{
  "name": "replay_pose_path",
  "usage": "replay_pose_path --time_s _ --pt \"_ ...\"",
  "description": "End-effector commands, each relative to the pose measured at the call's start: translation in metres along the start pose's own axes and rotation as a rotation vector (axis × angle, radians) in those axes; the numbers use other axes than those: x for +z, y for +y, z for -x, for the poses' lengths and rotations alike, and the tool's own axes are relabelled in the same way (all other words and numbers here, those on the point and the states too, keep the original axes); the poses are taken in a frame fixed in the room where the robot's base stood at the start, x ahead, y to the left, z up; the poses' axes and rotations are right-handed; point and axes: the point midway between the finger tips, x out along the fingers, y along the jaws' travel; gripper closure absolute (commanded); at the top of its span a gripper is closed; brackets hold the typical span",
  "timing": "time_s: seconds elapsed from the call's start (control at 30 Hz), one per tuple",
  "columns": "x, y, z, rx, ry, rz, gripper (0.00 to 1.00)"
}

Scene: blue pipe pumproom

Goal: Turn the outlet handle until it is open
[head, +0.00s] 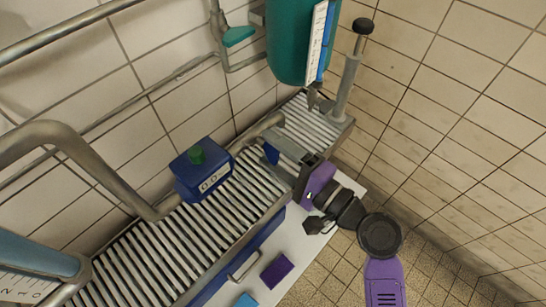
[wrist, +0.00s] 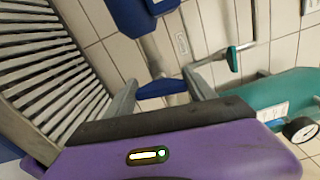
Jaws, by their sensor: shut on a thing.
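A blue handle (head: 270,153) sits on a grey pipe over the slatted metal grate, and I take it to be the outlet handle. My gripper (head: 277,157), with a purple and black body, reaches it from the lower right. In the wrist view, the blue handle (wrist: 162,88) lies crosswise between the two grey fingers (wrist: 160,92), which are shut on it. The grey pipe (wrist: 152,52) rises behind it. The exact contact and the valve's inner state are hidden.
A blue meter box (head: 203,170) with a green knob stands left of my gripper. A teal tank (head: 296,45) and an upright grey post (head: 347,80) stand behind. A teal handle (head: 238,37) hangs on the wall pipe. The grate (head: 165,250) runs along the tiled wall.

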Motion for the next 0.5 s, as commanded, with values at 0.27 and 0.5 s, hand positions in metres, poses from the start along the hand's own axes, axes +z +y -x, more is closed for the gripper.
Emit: replay_pose_path --time_s 0.27,0.5 --pt "-0.0001 0.0041 0.0005 0.003 -0.001 0.134 0.77" --pt "0.0 0.0033 0.0004 0.004 -0.001 0.178 0.77"
